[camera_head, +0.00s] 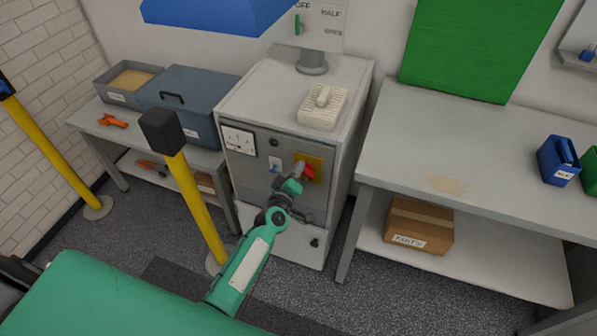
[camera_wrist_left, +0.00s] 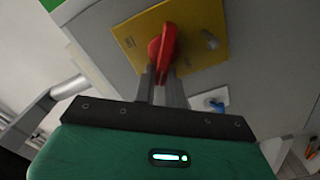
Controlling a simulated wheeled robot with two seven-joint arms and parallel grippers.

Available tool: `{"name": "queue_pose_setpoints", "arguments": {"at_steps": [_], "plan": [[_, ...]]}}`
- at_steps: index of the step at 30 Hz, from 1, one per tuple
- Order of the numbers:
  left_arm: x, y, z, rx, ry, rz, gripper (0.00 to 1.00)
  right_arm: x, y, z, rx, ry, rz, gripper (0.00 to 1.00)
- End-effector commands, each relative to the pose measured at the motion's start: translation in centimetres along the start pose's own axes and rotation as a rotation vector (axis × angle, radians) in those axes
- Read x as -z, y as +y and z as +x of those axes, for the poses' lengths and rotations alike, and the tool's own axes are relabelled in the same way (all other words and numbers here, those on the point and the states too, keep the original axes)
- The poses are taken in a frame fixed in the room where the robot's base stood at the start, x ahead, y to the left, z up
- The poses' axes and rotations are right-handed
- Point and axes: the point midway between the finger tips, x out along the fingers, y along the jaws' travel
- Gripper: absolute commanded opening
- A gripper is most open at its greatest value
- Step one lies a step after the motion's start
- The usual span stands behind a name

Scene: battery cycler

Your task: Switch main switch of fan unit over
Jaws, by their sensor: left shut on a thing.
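The fan unit (camera_head: 348,155) is a light grey cabinet with a darker front panel. Its main switch, a red handle (camera_head: 308,173) on a yellow plate (camera_head: 318,161), sits at the right of that panel. My left gripper (camera_head: 300,180) is at the switch. In the left wrist view the red handle (camera_wrist_left: 166,45) stands tilted on the yellow plate (camera_wrist_left: 192,22), and the fingers of my left gripper (camera_wrist_left: 160,80) are shut on it. The gripper partly covers the handle in the head view. My right gripper is not in view.
A yellow post with a black top (camera_head: 162,132) stands left of my arm. A workbench (camera_head: 420,130) is at right, a table with a grey-blue case (camera_head: 190,95) at left.

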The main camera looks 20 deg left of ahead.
Motion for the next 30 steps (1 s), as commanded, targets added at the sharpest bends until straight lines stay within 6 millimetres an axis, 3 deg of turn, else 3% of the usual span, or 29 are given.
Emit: {"name": "queue_pose_setpoints", "arguments": {"at_steps": [15,30], "plan": [[-0.2,-1.2,0.0,0.0,0.002,-0.437,0.0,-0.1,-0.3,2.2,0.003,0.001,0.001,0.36],[-0.4,-1.5,0.0,0.0,0.001,-0.604,0.0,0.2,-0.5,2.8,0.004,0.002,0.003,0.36]]}}
